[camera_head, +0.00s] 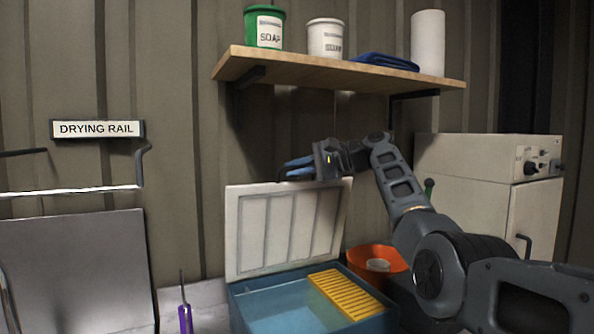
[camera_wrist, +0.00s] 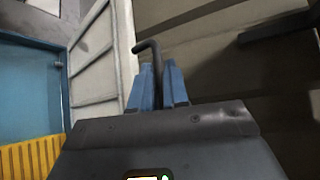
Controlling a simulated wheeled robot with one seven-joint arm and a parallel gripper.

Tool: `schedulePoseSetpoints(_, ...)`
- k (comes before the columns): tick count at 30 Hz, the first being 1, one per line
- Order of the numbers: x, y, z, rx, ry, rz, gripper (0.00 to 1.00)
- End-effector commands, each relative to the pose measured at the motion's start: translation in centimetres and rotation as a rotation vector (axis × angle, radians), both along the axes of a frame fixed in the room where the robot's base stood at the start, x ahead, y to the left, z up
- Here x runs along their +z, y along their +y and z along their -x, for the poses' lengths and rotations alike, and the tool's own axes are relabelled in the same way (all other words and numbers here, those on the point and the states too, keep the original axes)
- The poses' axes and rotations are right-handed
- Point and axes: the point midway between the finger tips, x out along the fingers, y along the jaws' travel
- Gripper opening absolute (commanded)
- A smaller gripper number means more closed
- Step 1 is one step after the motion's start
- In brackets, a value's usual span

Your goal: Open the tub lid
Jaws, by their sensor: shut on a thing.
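The blue tub (camera_head: 250,310) stands at the bottom centre, and its interior also shows at the left of the wrist view (camera_wrist: 35,80). Its white lid (camera_head: 290,230) stands raised, nearly upright, at the back of the tub, with its ribbed inner face toward me. My gripper (camera_head: 300,168) is at the lid's top edge. In the wrist view its blue fingers (camera_wrist: 158,88) are shut around a dark, bent handle (camera_wrist: 148,50) by the edge of the lid (camera_wrist: 105,60). The exact contact is partly hidden by the fingers.
A yellow slatted rack (camera_head: 345,294) lies in the tub's right side. An orange bucket (camera_head: 372,258) stands behind it. A wooden shelf (camera_head: 340,68) with soap tubs hangs above my gripper. A pale cabinet (camera_head: 490,190) is at the right. A purple-handled tool (camera_head: 185,318) stands left of the tub.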

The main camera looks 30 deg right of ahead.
Motion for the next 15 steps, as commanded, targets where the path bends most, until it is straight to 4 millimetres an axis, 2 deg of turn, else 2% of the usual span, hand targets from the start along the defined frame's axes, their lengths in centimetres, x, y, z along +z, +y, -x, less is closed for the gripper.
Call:
schedulePoseSetpoints(8,-0.25,0.00,0.00,0.000,0.004,0.001,0.00)
schedulePoseSetpoints(9,-0.26,0.01,0.00,0.000,0.004,0.001,0.16)
schedulePoseSetpoints(14,-0.22,0.01,0.00,0.000,0.003,0.000,0.31)
schedulePoseSetpoints(15,-0.21,0.01,0.00,0.000,0.003,0.000,0.32)
